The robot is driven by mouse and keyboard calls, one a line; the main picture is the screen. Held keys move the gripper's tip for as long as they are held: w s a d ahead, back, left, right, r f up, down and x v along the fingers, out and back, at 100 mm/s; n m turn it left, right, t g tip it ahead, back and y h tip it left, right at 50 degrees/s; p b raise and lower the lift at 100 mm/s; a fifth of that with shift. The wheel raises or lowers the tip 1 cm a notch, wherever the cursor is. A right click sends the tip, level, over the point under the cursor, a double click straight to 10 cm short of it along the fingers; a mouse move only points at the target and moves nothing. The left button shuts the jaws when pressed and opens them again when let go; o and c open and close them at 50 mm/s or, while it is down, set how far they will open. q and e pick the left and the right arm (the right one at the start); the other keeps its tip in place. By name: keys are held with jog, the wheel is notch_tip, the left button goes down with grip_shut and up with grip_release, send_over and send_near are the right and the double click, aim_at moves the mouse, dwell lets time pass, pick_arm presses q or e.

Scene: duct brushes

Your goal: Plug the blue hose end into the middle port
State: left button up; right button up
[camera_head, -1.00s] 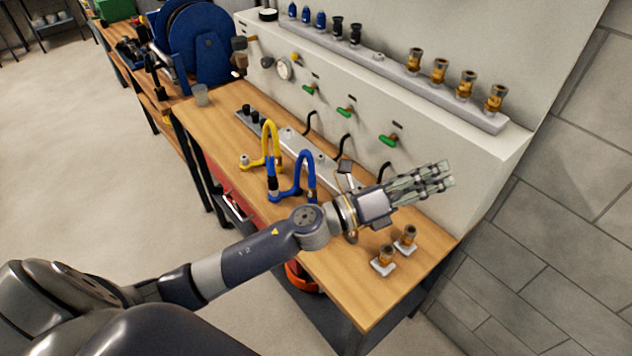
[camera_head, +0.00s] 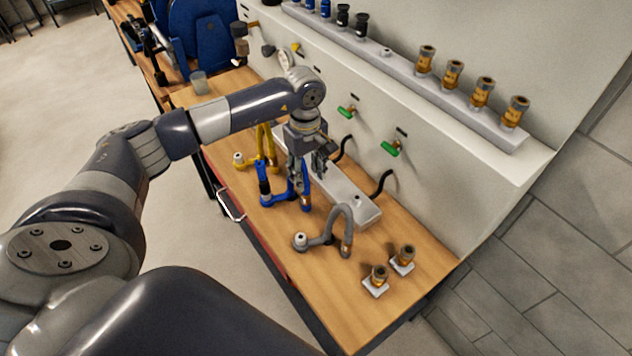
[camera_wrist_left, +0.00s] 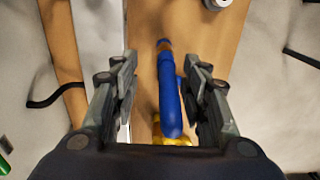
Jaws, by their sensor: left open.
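The blue hose (camera_head: 265,187) stands in an arch on the wooden bench, partly hidden by my left gripper (camera_head: 307,178), which points down over it. In the left wrist view, the blue hose (camera_wrist_left: 168,88) lies between the spread fingers of my left gripper (camera_wrist_left: 158,80), closer to the right finger. The fingers are open and do not clasp it. The grey port bar (camera_head: 362,208) lies on the bench beside the hose. A port shows near its right end. My gripper hides the middle of the bar, so I cannot make out the middle port. My right gripper is out of view.
A yellow hose (camera_head: 270,150) stands left of the blue one, and a grey hose (camera_head: 341,220) to its right. Two brass fittings (camera_head: 403,260) stand near the bench's right end. The white wall panel (camera_head: 450,165) with green-handled valves (camera_head: 391,149) rises behind.

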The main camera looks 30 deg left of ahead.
aim_at(306, 195)
pick_arm(q)
jog(key=shift+w+a, duration=0.2)
jog(key=shift+w, duration=0.05)
jog(key=shift+s, duration=0.15)
jog(key=shift+s+r, duration=0.4)
jog(key=shift+s, duration=0.3)
jog(key=shift+d+f, duration=0.1)
jog(key=shift+f, duration=0.2)
jog(key=shift+w+f+b, duration=0.2)
jog(key=shift+f+b, duration=0.1)
jog(key=shift+f, duration=0.05)
notch_tip(306, 195, down, 4)
jog(key=shift+f+b, duration=0.1)
jog(key=shift+b, duration=1)
notch_tip(306, 195, down, 3)
jog(key=b, duration=0.3)
jog(key=shift+f, duration=0.2)
jog(key=shift+w+f+b, duration=0.1)
jog(key=shift+f+b, duration=0.15)
jog(key=shift+b, duration=0.05)
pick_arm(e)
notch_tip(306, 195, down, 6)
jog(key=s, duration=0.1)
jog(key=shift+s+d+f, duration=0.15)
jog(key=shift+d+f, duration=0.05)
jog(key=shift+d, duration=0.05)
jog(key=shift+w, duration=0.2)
